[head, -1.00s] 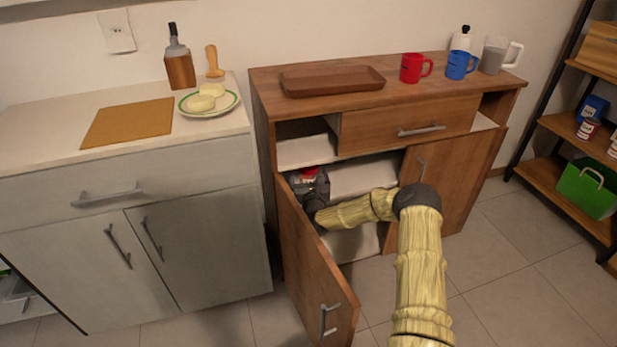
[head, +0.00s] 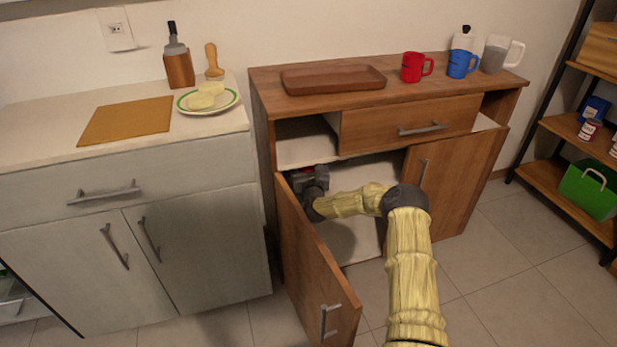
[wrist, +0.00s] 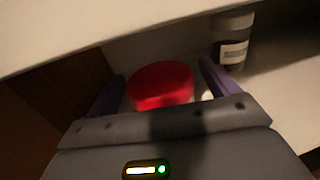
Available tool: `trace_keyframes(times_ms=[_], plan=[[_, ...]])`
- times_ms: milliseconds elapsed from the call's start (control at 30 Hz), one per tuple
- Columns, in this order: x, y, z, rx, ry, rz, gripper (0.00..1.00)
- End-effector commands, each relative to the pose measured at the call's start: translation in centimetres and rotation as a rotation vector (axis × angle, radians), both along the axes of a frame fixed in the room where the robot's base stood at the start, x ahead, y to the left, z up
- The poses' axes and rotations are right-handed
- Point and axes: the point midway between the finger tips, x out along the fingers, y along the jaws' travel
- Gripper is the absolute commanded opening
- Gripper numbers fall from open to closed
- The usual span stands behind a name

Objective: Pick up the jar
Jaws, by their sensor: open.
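A jar with a red lid (wrist: 160,84) stands inside the open cabinet compartment. In the wrist view its lid lies between the two purple fingers of my gripper (wrist: 158,78). The fingers are apart, one on each side of the lid, and I see no clear contact. The jar's body is hidden below the lid and behind my gripper. In the head view my gripper (head: 315,185) is inside the cabinet behind the open left door, and only a bit of red shows beside it. A second jar (wrist: 233,40) with a pale label and dark contents stands to the right in the wrist view.
The cabinet's open left door (head: 312,265) stands close beside my forearm. The right door (head: 455,185) is also open. The cabinet shelf (head: 303,150) lies above my gripper. A tray (head: 332,80) and mugs, including a red one (head: 412,68), are on top.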

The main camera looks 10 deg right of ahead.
Motion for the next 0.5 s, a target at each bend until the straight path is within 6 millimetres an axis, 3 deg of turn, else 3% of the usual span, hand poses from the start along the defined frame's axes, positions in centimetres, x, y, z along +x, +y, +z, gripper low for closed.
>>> trace_keyframes(times_ms=[267, 500], plan=[[-0.02, 0.01, 0.01, 0.0, 0.0, 0.0, 0.87], [-0.02, 0.02, 0.01, 0.0, 0.0, 0.0, 0.42]])
